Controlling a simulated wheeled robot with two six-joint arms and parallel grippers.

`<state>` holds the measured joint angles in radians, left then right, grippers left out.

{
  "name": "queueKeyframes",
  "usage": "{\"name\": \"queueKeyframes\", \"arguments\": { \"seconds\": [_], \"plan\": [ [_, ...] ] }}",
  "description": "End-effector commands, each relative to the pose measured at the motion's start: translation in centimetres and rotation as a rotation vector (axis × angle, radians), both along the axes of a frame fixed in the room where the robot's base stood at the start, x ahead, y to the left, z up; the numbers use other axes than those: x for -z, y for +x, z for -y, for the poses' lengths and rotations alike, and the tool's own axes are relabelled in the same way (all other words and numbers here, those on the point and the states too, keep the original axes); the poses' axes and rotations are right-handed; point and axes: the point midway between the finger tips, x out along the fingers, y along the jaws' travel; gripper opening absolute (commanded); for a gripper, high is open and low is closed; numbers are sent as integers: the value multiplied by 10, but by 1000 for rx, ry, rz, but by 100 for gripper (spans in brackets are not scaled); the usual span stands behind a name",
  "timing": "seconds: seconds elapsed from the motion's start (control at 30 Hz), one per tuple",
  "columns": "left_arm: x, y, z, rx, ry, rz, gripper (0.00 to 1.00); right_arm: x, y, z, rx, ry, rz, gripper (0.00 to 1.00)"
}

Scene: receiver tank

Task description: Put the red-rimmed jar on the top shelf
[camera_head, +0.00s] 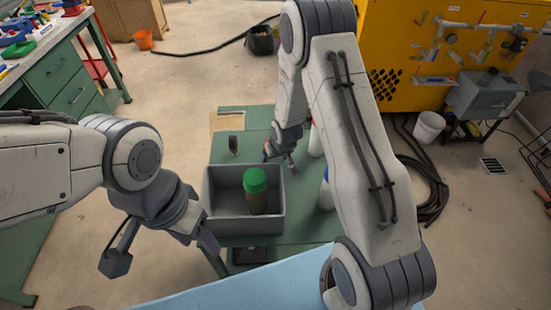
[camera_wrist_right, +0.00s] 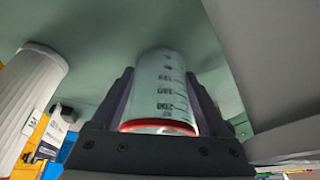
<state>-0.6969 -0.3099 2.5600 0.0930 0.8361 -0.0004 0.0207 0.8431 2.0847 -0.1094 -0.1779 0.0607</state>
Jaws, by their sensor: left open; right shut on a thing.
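My right gripper (camera_wrist_right: 160,105) is shut on the red-rimmed jar (camera_wrist_right: 165,85), a clear, graduated jar with its red rim towards the wrist camera. In the head view my right gripper (camera_head: 279,158) is over the green table (camera_head: 245,150), behind the grey bin; the jar cannot be made out there. My left gripper (camera_head: 207,240) is open, low beside the bin's left front corner, its fingers partly hidden by its wrist. I cannot clearly identify the top shelf in either view.
The grey bin (camera_head: 225,228) holds a green-capped bottle (camera_head: 256,190). A dark upright object (camera_head: 233,145) stands behind it. A blue-and-white container (camera_head: 325,190) and a red-and-white one (camera_head: 315,143) are partly hidden by my right arm. A white ribbed cylinder (camera_wrist_right: 30,100) is left of the jar.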

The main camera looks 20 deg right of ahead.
Motion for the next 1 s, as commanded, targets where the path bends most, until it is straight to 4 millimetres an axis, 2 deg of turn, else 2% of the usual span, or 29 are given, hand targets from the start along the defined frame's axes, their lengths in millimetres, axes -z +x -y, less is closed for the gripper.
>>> {"name": "queueKeyframes", "arguments": {
  "seconds": [0.27,0.3,0.33,0.37,0.57,0.73,0.87,1.0],
  "plan": [
    [4,0,0,0,0,0,57,4,0,0,0,0,1,23],
    [3,0,0,0,0,0,57,3,0,0,0,0,1,86],
    [3,0,0,0,0,0,57,3,0,0,0,0,1,97],
    [3,0,0,0,0,0,57,3,0,0,0,0,1,100],
    [2,0,0,0,0,0,57,2,0,0,0,0,0,100],
    [-1,0,0,0,0,0,57,-8,-2,0,0,0,3,100],
    [-1,0,0,0,0,0,57,-30,-10,0,-1,0,6,100],
    [-5,0,0,0,0,0,57,-60,-22,1,-1,0,6,100]
  ]
}}
